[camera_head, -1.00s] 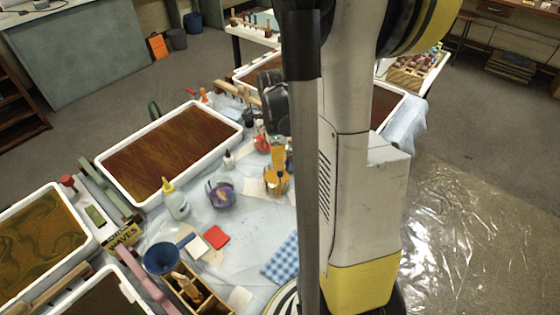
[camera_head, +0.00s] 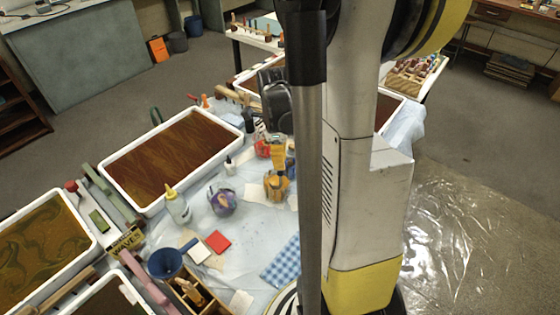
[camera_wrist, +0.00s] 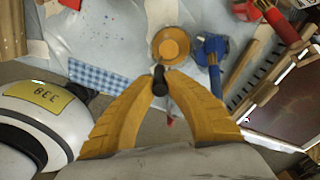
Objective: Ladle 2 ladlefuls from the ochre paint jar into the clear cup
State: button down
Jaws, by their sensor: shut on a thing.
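The ochre paint jar (camera_head: 276,187) stands on the covered table in the head view. It shows from above in the wrist view (camera_wrist: 171,43), a round rim with ochre inside. My gripper (camera_head: 279,160) is above the jar. In the wrist view my gripper (camera_wrist: 160,78) has its yellow fingers shut on a dark handle (camera_wrist: 160,86), apparently the ladle's, seen end-on just below the jar's rim in the picture. The ladle's bowl is hidden, so I cannot tell whether it is in the paint. I cannot make out the clear cup.
A purple jar (camera_head: 222,201) and a yellow-capped bottle (camera_head: 177,207) stand left of the ochre jar. A blue jar (camera_wrist: 210,48) is close on its right in the wrist view. A blue checked cloth (camera_wrist: 95,76) lies nearby. A marbling tray (camera_head: 118,184) is farther left.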

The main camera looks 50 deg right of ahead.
jog(key=shift+r+p, duration=2.45)
jog(key=shift+r, duration=1)
jog(key=shift+d+f, duration=0.1)
